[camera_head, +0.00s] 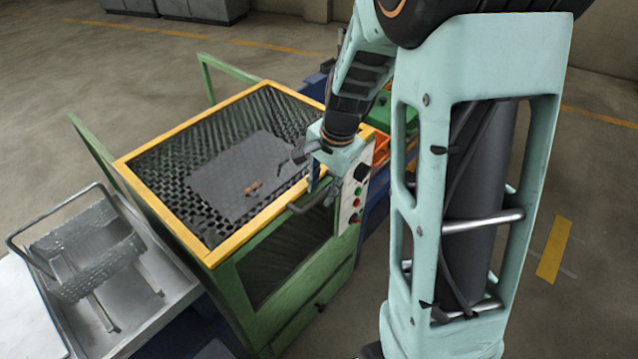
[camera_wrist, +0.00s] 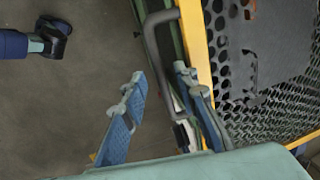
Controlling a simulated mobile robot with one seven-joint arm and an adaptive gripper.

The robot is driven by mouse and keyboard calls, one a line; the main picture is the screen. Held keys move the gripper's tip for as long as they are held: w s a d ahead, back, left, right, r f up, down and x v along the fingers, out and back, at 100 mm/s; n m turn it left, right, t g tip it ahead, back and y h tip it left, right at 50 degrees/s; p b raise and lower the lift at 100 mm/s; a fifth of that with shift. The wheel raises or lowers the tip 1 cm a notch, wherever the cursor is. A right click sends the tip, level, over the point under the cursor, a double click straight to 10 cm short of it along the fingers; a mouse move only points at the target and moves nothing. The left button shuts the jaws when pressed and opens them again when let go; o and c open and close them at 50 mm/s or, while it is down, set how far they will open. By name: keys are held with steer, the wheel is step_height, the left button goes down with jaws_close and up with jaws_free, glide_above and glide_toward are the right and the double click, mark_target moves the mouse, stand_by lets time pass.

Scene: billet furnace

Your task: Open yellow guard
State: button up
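The yellow guard (camera_head: 188,127) is a yellow-framed cover with dark perforated mesh on top of a green machine. It looks shut, lying across the top. A dark bar handle (camera_head: 303,207) sits on its front edge near the right corner. The yellow frame (camera_wrist: 197,50) and the handle (camera_wrist: 150,38) also show in the wrist view. My gripper (camera_wrist: 160,74) is open with blue fingers. The handle's bar appears between the two fingertips; I cannot tell whether they touch it. In the head view my gripper (camera_head: 315,180) is at the handle, its fingers partly hidden.
A control panel (camera_head: 353,190) with buttons is just right of the handle. A grey metal tray (camera_head: 125,285) with a ridged part stands at the left. Green rails (camera_head: 207,80) rise behind the machine. Open floor (camera_wrist: 70,110) lies in front of it.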

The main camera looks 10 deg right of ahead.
steer(key=shift+f, duration=0.3)
jaws_close()
steer(key=shift+a, duration=0.1)
